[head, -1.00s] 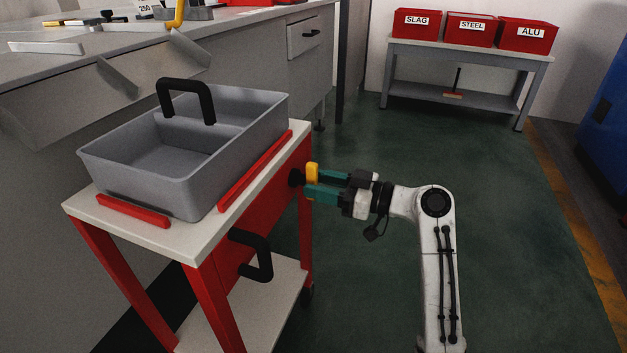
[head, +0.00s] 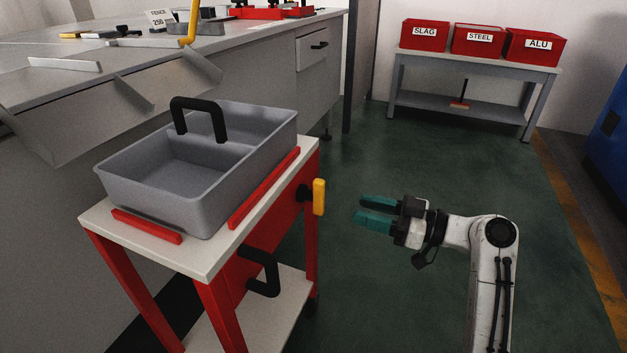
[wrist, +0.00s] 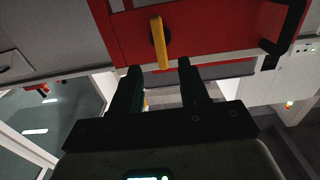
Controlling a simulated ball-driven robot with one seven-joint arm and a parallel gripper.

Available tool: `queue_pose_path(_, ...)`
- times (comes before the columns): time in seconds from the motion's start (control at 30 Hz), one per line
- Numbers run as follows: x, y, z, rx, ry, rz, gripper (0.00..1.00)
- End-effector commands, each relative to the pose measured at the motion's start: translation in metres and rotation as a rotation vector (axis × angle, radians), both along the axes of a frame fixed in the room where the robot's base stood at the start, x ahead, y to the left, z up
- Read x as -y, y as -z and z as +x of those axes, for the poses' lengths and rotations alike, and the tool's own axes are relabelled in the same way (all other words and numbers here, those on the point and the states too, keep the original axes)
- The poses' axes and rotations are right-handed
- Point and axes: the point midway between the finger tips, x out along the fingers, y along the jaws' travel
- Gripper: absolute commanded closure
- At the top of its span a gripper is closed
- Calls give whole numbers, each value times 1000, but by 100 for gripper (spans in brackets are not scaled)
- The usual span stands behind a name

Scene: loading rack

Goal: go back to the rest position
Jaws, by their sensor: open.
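My gripper (head: 374,215) has teal fingers and is open and empty in the head view, to the right of the red and white cart (head: 206,255). A gap separates its fingertips from the yellow handle (head: 319,197) on the cart's red side panel. In the wrist view, my two fingers (wrist: 158,80) are spread apart, and the yellow handle (wrist: 159,43) stands ahead of them against the red panel. Nothing is between the fingers.
A grey tote (head: 215,203) with a black handle sits on the cart. A grey workbench (head: 270,50) stands behind it. Red bins labelled SLAG (head: 424,37), STEEL and ALU stand on a back table (head: 490,66). The green floor (head: 400,150) around my gripper is clear.

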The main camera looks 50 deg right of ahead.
Motion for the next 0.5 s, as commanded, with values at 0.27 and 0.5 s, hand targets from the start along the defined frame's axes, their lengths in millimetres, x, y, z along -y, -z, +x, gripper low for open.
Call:
queue_pose_path(0.27, -2, 2, 1, -7, -3, 2, 55)
queue_pose_path(0.5, -66, 89, 7, -369, -61, 63, 55)
